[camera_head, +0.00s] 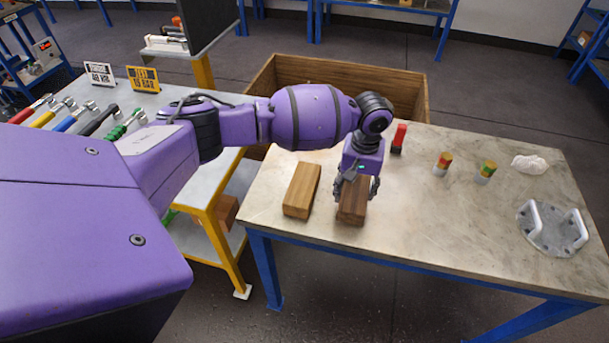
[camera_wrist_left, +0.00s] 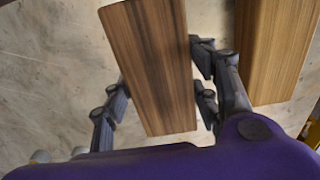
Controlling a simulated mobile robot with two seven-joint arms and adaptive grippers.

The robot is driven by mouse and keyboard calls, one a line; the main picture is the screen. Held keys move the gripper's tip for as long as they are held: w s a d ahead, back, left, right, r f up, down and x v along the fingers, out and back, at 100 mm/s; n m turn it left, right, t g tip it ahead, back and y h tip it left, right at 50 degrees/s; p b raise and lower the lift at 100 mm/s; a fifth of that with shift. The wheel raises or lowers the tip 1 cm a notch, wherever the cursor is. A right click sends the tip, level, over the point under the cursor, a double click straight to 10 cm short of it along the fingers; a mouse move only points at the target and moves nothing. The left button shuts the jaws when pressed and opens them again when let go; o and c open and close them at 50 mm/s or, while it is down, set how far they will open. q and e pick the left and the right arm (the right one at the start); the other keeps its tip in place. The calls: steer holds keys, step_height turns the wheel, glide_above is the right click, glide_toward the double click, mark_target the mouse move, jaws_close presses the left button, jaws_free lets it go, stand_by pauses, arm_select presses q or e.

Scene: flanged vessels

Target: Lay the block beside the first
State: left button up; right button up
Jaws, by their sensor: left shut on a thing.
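A dark brown wooden block (camera_head: 351,213) is between the fingers of my left gripper (camera_head: 357,187), over the table's front left part. The gripper points down and is shut on the block. I cannot tell whether the block's underside touches the table. In the left wrist view the dark block (camera_wrist_left: 150,62) runs lengthwise between the fingers. A lighter wooden block (camera_head: 302,190) lies on the table just to the left, roughly parallel, with a narrow gap between them. It also shows at the right of the left wrist view (camera_wrist_left: 272,50). My right gripper is out of view.
The stone-topped table (camera_head: 430,225) holds a red and black item (camera_head: 398,139), two small banded cylinders (camera_head: 442,164), a white lump (camera_head: 530,164) and a flanged plate with handles (camera_head: 553,229) to the right. A wooden crate (camera_head: 410,92) stands behind. The table's middle is clear.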

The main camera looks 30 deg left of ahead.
mark_target(356, 188)
arm_select(q)
steer(key=shift+f, duration=0.9)
steer(key=o, duration=1.4)
steer(key=shift+f, duration=0.15)
step_height(356, 188, up, 12)
steer(key=p, duration=0.1)
steer(key=shift+r, duration=0.25)
